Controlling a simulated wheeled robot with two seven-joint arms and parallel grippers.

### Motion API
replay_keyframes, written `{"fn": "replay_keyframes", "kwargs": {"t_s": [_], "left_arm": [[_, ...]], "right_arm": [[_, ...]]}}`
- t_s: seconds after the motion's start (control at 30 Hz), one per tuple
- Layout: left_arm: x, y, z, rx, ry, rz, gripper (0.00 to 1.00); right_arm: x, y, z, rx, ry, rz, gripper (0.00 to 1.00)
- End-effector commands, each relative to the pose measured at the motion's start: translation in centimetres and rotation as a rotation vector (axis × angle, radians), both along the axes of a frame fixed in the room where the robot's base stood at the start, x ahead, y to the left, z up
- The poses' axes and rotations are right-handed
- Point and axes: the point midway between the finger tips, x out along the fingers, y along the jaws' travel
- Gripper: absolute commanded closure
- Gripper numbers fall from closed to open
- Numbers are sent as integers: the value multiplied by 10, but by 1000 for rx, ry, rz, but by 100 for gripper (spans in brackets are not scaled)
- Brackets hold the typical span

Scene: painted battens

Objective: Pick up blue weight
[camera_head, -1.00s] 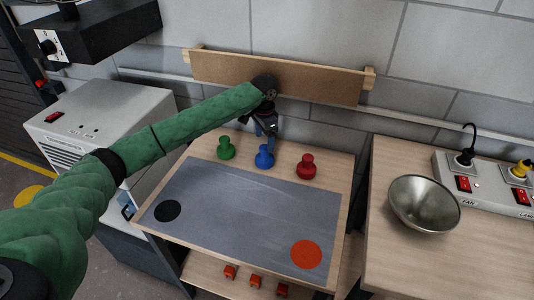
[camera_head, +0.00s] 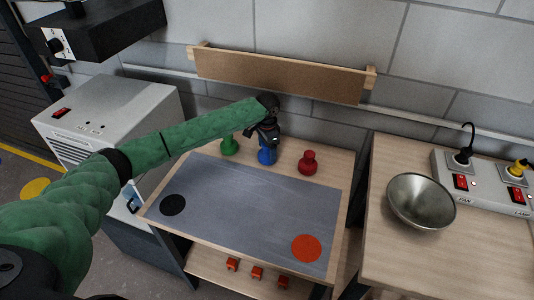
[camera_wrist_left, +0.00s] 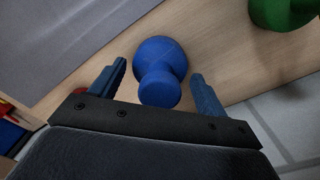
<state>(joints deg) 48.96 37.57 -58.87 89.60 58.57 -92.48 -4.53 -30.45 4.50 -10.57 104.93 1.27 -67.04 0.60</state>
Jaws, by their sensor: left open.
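The blue weight (camera_head: 266,156) stands upright at the back of the small table, between the green weight (camera_head: 229,146) and the red weight (camera_head: 308,162). My left gripper (camera_head: 268,138) is right above it and partly hides it in the head view. In the left wrist view the blue weight (camera_wrist_left: 158,72) shows its knob and wider base, with the open fingers (camera_wrist_left: 155,82) on either side of the knob. I see a gap between the knob and each finger. The green weight also shows at the top right of that view (camera_wrist_left: 285,12). My right gripper is not in view.
A grey mat (camera_head: 245,205) with a black disc (camera_head: 172,205) and an orange disc (camera_head: 306,248) covers the table front. A wooden board (camera_head: 280,75) is on the wall behind. A metal bowl (camera_head: 421,202) stands on the right table.

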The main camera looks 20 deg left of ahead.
Motion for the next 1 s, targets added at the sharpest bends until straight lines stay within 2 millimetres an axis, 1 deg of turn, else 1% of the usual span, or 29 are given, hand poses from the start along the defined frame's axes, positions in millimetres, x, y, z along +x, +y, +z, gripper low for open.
{"fn": "replay_keyframes", "kwargs": {"t_s": [0.13, 0.17, 0.2, 0.27, 0.3, 0.37, 0.4, 0.53, 1.0], "left_arm": [[0, 0, 0, 0, 0, 0, 25], [0, 0, 0, 0, 0, 0, 27], [0, 0, 0, 0, 0, 0, 34], [0, 0, 0, 0, 0, 0, 46], [0, 0, 0, 0, 0, 0, 54], [0, 0, 0, 0, 0, 0, 66], [0, 0, -1, 1, 1, 0, 74], [-1, 0, -2, 1, 2, 0, 99], [-3, 0, -2, 2, 5, -1, 100]], "right_arm": [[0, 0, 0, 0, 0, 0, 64], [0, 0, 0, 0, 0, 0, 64], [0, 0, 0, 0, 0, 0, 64], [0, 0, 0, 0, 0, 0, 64], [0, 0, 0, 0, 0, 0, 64], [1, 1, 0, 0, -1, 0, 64], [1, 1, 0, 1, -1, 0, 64], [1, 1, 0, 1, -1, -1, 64], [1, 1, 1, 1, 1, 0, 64]]}}
